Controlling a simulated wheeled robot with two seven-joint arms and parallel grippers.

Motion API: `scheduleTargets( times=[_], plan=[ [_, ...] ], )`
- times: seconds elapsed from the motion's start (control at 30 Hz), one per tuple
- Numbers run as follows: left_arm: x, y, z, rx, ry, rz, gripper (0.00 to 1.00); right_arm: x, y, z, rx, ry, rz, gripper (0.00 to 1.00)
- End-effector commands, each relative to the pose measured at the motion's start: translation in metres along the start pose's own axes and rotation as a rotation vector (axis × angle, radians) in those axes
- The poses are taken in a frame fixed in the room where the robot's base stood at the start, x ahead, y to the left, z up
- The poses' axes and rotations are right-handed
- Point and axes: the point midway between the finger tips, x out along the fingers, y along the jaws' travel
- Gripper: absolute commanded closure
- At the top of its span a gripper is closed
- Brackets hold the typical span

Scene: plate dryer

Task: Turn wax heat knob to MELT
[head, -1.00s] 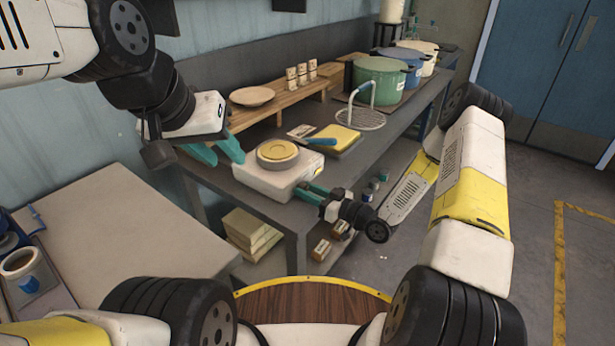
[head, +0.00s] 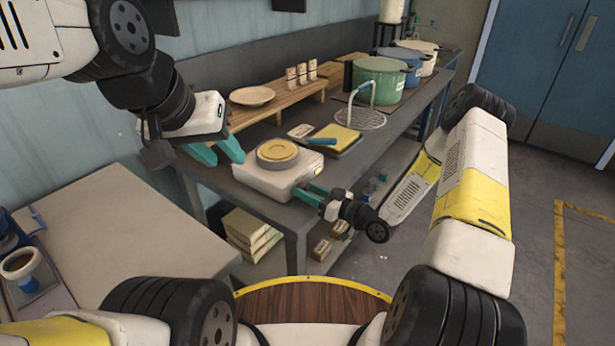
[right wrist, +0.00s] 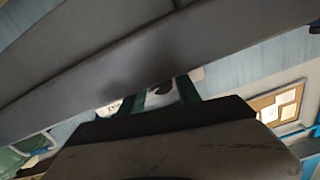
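The wax heater is a white box (head: 262,185) with a round yellow wax pot (head: 278,152) on top, near the bench's front corner. My right gripper (head: 309,191) is at the heater's front right side, pointing at it. In the right wrist view its green fingers (right wrist: 150,98) stand apart, with a small dark round part (right wrist: 163,88), probably the knob, seen between them against a white face. I cannot tell whether they touch it. The knob's marks and setting cannot be read. My left gripper (head: 216,151) is open and empty, at the heater's left.
A green pot (head: 380,82) stands further back. A bare table (head: 120,235) lies at left.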

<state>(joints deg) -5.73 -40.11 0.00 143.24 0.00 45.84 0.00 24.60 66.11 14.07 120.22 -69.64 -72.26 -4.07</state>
Motion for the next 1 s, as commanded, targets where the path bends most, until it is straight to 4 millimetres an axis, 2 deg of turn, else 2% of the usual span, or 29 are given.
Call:
scheduleTargets(
  times=[0.17, 0.4, 0.53, 0.7, 0.9, 1.0],
  plan=[
    [0.000, 0.000, 0.000, 0.000, 0.000, 0.000, 0.64, -0.013, 0.001, 0.000, 0.000, -0.001, 0.003, 0.60],
    [0.000, 0.000, 0.000, 0.000, 0.000, 0.000, 0.64, -0.054, 0.001, 0.000, 0.002, -0.001, 0.004, 0.60],
    [0.000, 0.000, 0.000, 0.000, 0.000, 0.000, 0.64, -0.070, 0.001, 0.000, 0.000, -0.001, 0.002, 0.60],
    [0.000, 0.000, 0.000, 0.000, 0.000, 0.000, 0.64, -0.078, 0.000, 0.000, 0.000, 0.000, 0.001, 0.60],
    [0.000, 0.000, 0.000, 0.000, 0.000, 0.000, 0.64, -0.078, 0.000, 0.000, 0.000, 0.000, 0.000, 0.60],
    [0.000, 0.000, 0.000, 0.000, 0.000, 0.000, 0.64, -0.080, -0.001, 0.000, -0.010, -0.001, -0.002, 0.48]
  ],
)
